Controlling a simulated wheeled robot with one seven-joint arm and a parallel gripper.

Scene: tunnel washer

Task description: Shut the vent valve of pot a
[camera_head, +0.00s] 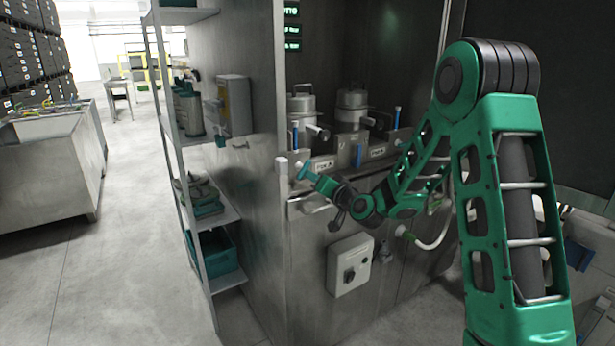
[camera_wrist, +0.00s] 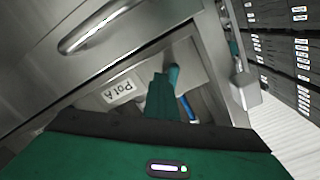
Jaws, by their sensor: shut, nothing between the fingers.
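Pot A is the left metal pot (camera_head: 303,106), with a lidded top, standing behind a steel front panel. Its "Pot A" label (camera_head: 323,165) is on that panel and also shows in the wrist view (camera_wrist: 121,90). An upright blue-handled lever (camera_head: 295,136) stands left of the label. A blue handle (camera_wrist: 187,106) shows partly behind my fingers in the wrist view. I cannot tell for sure which handle is the vent valve. My gripper (camera_head: 304,171) is shut and empty in front of the panel, near the label. It also shows in the wrist view (camera_wrist: 164,92); contact is unclear.
A second pot (camera_head: 352,105) stands to the right, with more blue handles beside it. A steel bar handle (camera_head: 312,204) runs below the panel. A white switch box (camera_head: 350,265) sits lower down.

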